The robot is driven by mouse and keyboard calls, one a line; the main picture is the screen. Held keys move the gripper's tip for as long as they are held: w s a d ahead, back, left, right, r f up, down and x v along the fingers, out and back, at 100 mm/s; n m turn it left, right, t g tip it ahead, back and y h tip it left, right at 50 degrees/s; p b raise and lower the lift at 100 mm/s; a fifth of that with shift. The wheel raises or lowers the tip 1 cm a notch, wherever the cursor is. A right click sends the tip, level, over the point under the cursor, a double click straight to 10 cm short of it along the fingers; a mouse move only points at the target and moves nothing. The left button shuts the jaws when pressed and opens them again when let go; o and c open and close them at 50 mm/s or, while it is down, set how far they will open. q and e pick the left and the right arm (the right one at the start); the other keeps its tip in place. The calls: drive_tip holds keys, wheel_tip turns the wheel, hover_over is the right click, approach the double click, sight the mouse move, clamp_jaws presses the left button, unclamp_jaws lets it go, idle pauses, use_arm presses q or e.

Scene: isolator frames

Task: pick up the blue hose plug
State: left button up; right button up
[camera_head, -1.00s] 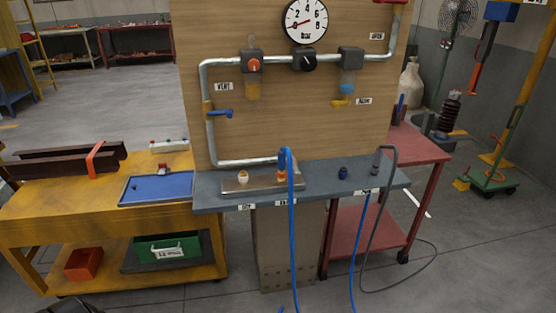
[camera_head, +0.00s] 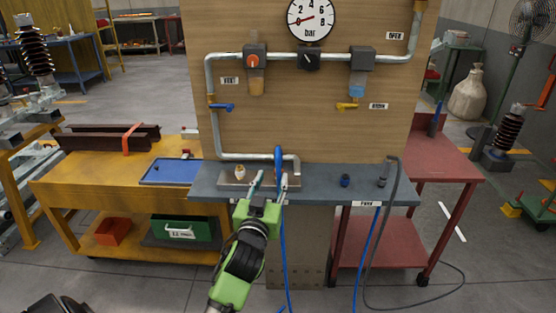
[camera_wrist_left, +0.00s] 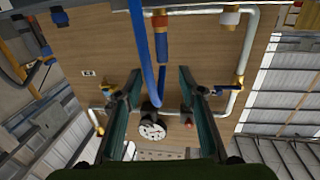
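The blue hose plug sits at the upright fitting on the bench's front left. In the head view it is mostly hidden behind its blue hose (camera_head: 278,160) and my gripper. In the left wrist view the blue plug (camera_wrist_left: 161,46) with an orange collar shows ahead of the fingertips, and its hose (camera_wrist_left: 138,45) bends beside it. My left gripper (camera_head: 271,177) is open. In the left wrist view its fingers (camera_wrist_left: 160,72) stand apart with nothing gripped; the plug lines up with the gap between them. My right gripper is not in view.
The grey bench (camera_head: 315,182) carries a dark blue fitting (camera_head: 345,181) and a grey plug (camera_head: 382,182) on the right, and a white-orange fitting (camera_head: 239,171) on the left. Pipes and a gauge (camera_head: 310,20) line the wooden panel (camera_head: 310,120) behind. Hoses hang in front.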

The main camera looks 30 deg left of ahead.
sight(278, 159)
use_arm(q)
drive_tip(key=x, duration=0.6)
drive_tip(key=shift+w+a+p, duration=0.1)
drive_tip(key=shift+w+p, duration=0.15)
drive_tip(key=shift+p, duration=0.05)
drive_tip(key=shift+w+a, duration=0.35)
drive_tip(key=shift+w, duration=0.3)
drive_tip(key=p+x, duration=0.1)
drive_tip(key=x, duration=0.3)
drive_tip(key=shift+w+a+f, duration=0.15)
drive_tip(key=shift+a+f, duration=0.05)
clamp_jaws()
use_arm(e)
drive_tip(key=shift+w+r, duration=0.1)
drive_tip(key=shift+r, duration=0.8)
